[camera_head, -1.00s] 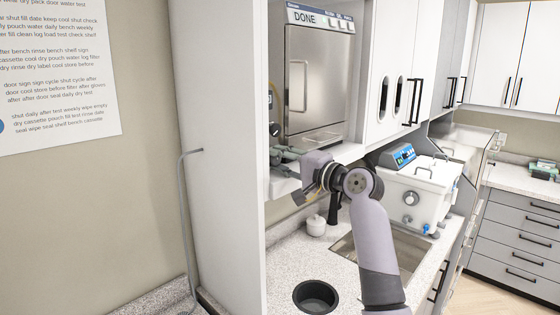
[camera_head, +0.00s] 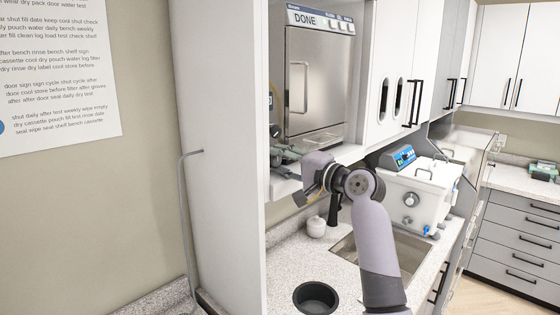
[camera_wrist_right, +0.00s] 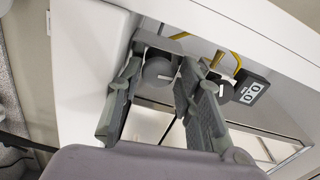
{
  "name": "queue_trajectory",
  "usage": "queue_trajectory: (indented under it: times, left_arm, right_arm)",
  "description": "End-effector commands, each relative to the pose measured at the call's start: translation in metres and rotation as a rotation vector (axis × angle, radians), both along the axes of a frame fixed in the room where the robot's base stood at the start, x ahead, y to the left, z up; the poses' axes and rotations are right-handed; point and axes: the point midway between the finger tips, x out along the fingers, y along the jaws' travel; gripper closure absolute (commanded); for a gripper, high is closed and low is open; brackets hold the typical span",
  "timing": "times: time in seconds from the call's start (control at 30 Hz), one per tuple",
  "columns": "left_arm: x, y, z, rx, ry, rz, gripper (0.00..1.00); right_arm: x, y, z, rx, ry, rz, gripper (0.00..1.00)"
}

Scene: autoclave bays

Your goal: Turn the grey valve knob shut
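A second, darker knob (camera_wrist_right: 223,91) with a white mark is to the right, partly hidden behind the right finger. My left gripper is not in view.
The autoclave (camera_head: 318,85) with a "DONE" display stands above the shelf. A black box (camera_wrist_right: 252,91) and a yellow cable (camera_wrist_right: 222,57) are close to the knobs. A tall white side panel (camera_head: 222,130) stands left.

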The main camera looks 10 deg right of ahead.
Motion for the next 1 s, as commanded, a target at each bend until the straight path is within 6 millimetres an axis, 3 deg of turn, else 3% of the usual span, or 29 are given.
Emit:
queue_trajectory:
  times: [0.03, 0.5, 1.0]
  left_arm:
    - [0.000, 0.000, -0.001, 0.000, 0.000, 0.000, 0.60]
    - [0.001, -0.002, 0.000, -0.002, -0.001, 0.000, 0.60]
    - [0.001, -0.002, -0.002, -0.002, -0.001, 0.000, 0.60]
  right_arm:
    - [-0.002, -0.003, -0.010, -0.006, 0.018, 0.000, 0.55]
    - [-0.057, -0.039, -0.004, -0.004, 0.006, -0.003, 0.55]
    - [-0.063, -0.048, -0.001, -0.014, -0.010, -0.020, 0.55]
